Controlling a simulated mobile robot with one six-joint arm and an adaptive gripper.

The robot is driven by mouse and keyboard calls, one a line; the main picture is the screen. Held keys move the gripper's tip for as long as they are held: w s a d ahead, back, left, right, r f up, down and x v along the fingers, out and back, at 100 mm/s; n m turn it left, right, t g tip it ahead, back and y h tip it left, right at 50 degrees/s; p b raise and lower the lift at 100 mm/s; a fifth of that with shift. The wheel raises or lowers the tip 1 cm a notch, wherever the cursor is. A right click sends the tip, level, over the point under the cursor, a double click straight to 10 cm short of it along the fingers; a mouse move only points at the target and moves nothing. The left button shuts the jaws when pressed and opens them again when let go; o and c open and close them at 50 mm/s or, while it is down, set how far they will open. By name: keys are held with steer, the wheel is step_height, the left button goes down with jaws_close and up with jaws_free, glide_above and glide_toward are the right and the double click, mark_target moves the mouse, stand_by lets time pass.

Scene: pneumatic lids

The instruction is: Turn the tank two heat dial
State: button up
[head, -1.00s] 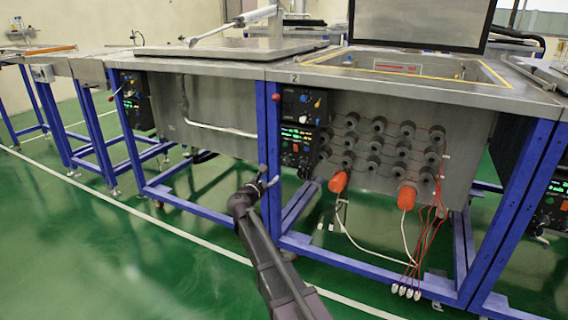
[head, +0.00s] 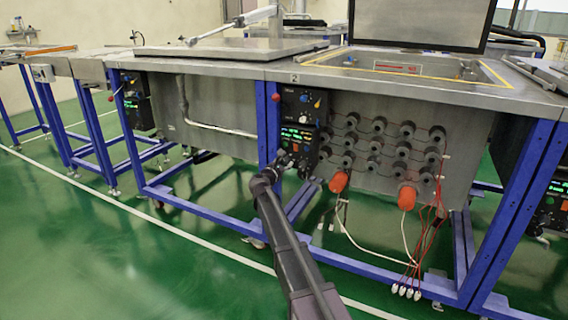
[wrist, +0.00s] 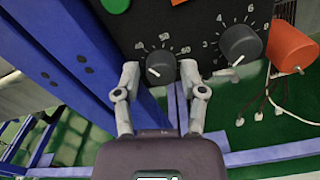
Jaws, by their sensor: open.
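Tank two (head: 405,72) has a "2" mark on its front edge and an open lid. Its black control panel (head: 296,138) hangs below at the left. In the wrist view, the panel (wrist: 205,22) has a grey dial (wrist: 160,66) with a number scale and a white pointer line. A larger grey dial (wrist: 241,44) with a scale of small numbers sits to its right. I cannot read which is the heat dial. My gripper (wrist: 160,75) is open, with one finger on each side of the left dial; contact cannot be told. In the head view, my gripper (head: 284,162) is at the panel's lower part.
A blue frame post (wrist: 75,65) stands close to the left of my gripper. Orange caps (head: 339,181) and several grey fittings (head: 379,123) stick out to the right. Red wires (head: 430,225) hang below. The green floor (head: 120,250) in front is clear.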

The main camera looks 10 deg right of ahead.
steer(key=shift+w+d, duration=0.1)
jaws_close()
steer(key=shift+m, duration=0.5)
steer(key=m, duration=0.2)
steer(key=shift+m, duration=0.4)
steer(key=m, duration=1.2)
steer(key=shift+f, duration=0.1)
